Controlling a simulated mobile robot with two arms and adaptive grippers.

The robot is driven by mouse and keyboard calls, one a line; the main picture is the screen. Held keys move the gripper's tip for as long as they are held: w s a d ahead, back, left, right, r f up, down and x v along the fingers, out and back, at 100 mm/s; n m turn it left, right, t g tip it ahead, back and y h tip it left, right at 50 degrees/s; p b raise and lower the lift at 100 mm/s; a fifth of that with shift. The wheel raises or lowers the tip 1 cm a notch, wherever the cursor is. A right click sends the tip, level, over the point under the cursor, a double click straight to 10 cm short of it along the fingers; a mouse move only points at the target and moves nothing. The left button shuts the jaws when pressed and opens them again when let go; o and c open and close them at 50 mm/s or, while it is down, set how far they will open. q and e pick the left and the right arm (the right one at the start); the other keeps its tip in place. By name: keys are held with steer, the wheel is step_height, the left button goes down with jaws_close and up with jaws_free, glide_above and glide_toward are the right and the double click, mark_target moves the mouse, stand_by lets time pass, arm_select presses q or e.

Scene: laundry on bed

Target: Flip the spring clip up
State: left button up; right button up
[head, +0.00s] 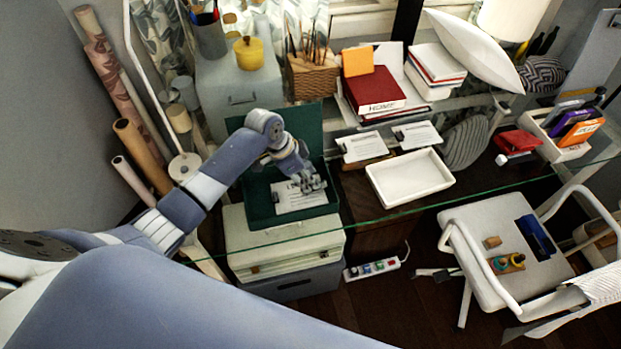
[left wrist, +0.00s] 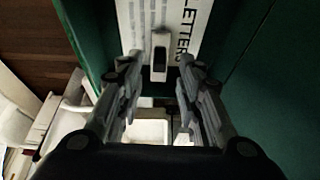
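A white spring clip with a dark middle (left wrist: 160,58) lies against a white sheet marked "LETTERS" (left wrist: 183,22), seen in the left wrist view. The sheet also shows in the head view (head: 298,200), inside an open dark green box (head: 262,212). My left gripper (left wrist: 160,72) is open, with its two fingers apart on either side of the clip. In the head view my left gripper (head: 308,182) is over the sheet and hides the clip. I cannot tell whether the fingers touch it. My right gripper is not in view.
The green box stands on a pale case (head: 285,245) under the glass table edge. A white tray (head: 410,178) and two papers on small boards (head: 362,146) (head: 417,135) lie to its right. A woven pot of brushes (head: 312,77) stands behind.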

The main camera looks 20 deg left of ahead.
arm_select(q)
steer(key=shift+x, duration=1.4)
jaws_close()
steer(key=shift+r, duration=0.15)
